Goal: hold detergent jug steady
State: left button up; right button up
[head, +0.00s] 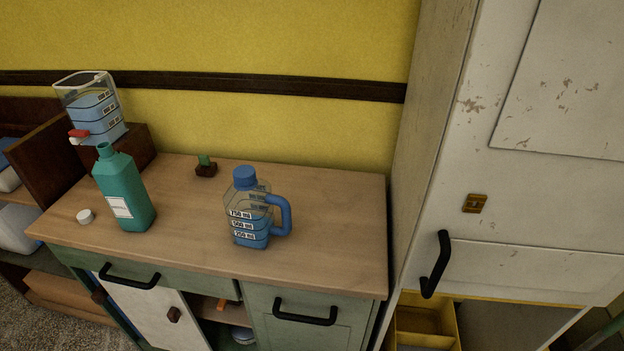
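A clear jug (248,212) with a blue cap and a blue side handle stands upright on the wooden countertop (325,225). It holds blue liquid and has volume labels on its front. Its handle points right and its cap is on. A teal bottle (125,190) with a white label stands to the left of the jug, apart from it, with no cap on its neck. A white cap (85,216) lies on the countertop left of the bottle. Nothing touches the jug from the side. Neither of my grippers is in view.
A clear dispenser (92,108) with blue liquid and a red tap stands at the back left. A small dark block with a green top (205,167) sits at the counter's back. A tall white cabinet (525,180) rises at the right. The counter right of the jug is clear.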

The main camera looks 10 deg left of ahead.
aim_at(248, 209)
jog(key=i+j, duration=0.1)
jog(key=j, duration=0.3)
jog(key=i+j, duration=0.15)
jog(key=j, duration=0.25)
jog(key=i+j, duration=0.1)
jog(key=j, duration=0.25)
